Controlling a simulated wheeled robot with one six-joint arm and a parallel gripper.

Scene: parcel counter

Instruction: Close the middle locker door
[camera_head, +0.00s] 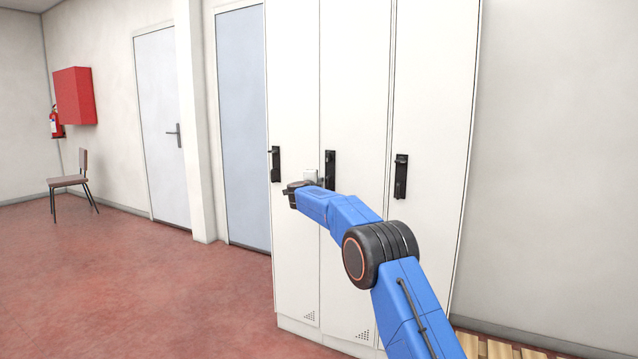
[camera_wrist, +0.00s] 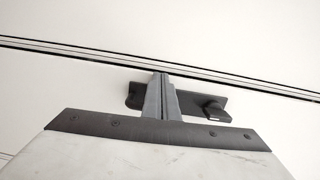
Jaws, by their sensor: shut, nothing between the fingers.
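The tall white locker has three doors side by side. The middle door (camera_head: 352,80) looks about flush with its neighbours in the head view; a small gap cannot be ruled out. Its black handle (camera_head: 330,165) is upright, partly behind my arm. My gripper (camera_head: 314,179) is in front of the locker, just left of this handle; its fingertips are hidden there. In the wrist view my gripper's fingers (camera_wrist: 162,80) are pressed together and empty. They overlap a black handle plate (camera_wrist: 215,100) against the white door face; whether they touch it cannot be told.
The left door (camera_head: 292,80) and right door (camera_head: 432,80) have black handles too and look shut. Open red floor (camera_head: 130,290) lies to the left. A chair (camera_head: 72,182) stands far left. A bare wall (camera_head: 560,150) is right of the locker.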

